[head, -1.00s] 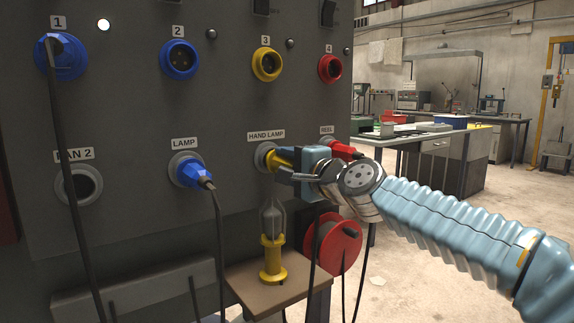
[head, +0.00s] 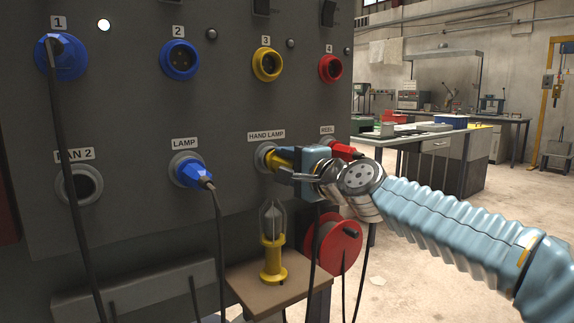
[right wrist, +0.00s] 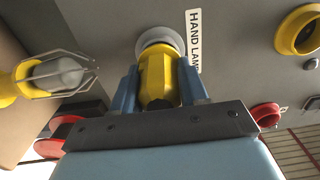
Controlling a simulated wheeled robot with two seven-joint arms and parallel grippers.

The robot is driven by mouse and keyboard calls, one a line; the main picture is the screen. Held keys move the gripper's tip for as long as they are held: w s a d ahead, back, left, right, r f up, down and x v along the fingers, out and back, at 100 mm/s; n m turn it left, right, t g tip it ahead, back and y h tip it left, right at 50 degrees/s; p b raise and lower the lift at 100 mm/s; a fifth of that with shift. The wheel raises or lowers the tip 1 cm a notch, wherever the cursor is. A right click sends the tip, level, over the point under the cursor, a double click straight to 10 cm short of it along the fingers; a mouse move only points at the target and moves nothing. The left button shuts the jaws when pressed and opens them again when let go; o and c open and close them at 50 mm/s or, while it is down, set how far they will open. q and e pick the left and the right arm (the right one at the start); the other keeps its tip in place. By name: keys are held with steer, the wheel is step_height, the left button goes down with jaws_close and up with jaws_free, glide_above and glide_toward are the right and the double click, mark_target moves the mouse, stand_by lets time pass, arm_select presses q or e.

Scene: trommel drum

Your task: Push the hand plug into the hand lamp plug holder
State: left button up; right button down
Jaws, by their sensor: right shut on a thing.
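The hand plug (right wrist: 158,82) is yellow and sits between the two blue fingers of my right gripper (right wrist: 160,88) in the right wrist view. In the head view the right gripper (head: 298,163) is shut on it, and the plug's yellow front (head: 279,158) meets the holder. The hand lamp plug holder (head: 262,155) is a grey ring under the HAND LAMP label; it also shows in the right wrist view (right wrist: 160,36). The plug's nose is at or inside the ring; how deep it sits is hidden. My left gripper is not in view.
A blue plug (head: 192,172) sits in the LAMP holder to the left. A red plug (head: 345,151) is in the REEL holder close behind my gripper. The yellow hand lamp (head: 272,250) stands on a wooden shelf (head: 240,281) below, with a red reel (head: 337,246) beside it.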

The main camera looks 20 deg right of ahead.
steer(key=shift+w+a, duration=0.15)
steer(key=shift+w, duration=0.25)
stand_by(0.4)
steer(key=c, duration=0.5)
jaws_free()
steer(key=b+v, duration=0.2)
steer(key=v, duration=1.2)
steer(key=shift+w, duration=0.1)
